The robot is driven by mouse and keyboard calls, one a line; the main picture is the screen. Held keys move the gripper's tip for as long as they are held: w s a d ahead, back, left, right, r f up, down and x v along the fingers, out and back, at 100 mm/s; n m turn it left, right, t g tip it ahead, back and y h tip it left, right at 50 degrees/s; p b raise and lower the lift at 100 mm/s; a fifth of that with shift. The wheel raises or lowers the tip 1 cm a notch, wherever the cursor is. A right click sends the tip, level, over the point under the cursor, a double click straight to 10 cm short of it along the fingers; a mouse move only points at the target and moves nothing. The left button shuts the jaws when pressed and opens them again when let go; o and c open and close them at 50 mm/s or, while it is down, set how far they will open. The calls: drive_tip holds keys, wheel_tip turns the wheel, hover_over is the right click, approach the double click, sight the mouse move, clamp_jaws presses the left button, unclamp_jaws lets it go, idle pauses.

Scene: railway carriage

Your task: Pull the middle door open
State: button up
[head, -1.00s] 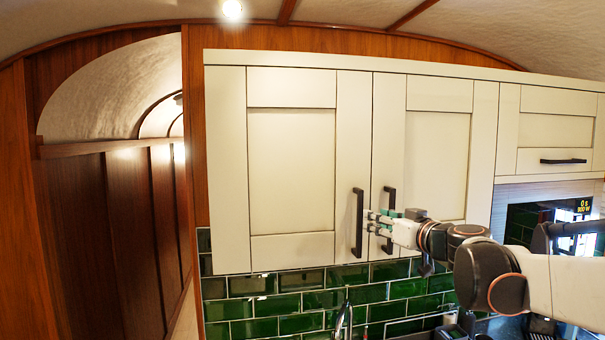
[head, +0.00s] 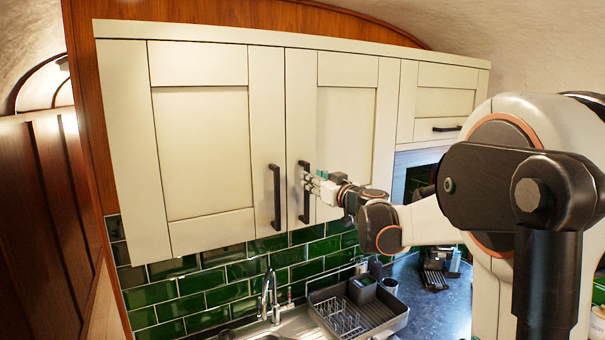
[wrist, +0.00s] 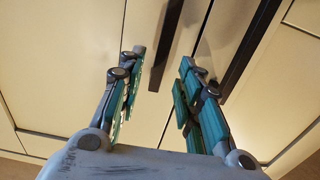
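The middle door (head: 345,130) is a cream panel door in the wall cabinet and looks closed. Its dark vertical bar handle (head: 305,205) is on its left edge. My gripper (head: 309,183) reaches in from the right and is at the upper half of this handle. In the wrist view my gripper (wrist: 163,60) has its two green-padded fingers spread apart. A dark handle (wrist: 168,40) shows between them, and a second handle (wrist: 247,50) lies to the right. Whether the pads touch the handle cannot be told.
The closed left door (head: 200,140) has its own handle (head: 276,196) close beside the middle one. A smaller door (head: 446,88) is at the right. Below are a tap (head: 270,292), a dish rack (head: 358,312) and a dark worktop (head: 425,300).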

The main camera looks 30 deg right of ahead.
drive_tip(key=shift+w+p, duration=0.5)
drive_tip(key=shift+w, duration=2.05)
drive_tip(key=shift+c, duration=0.2)
clamp_jaws()
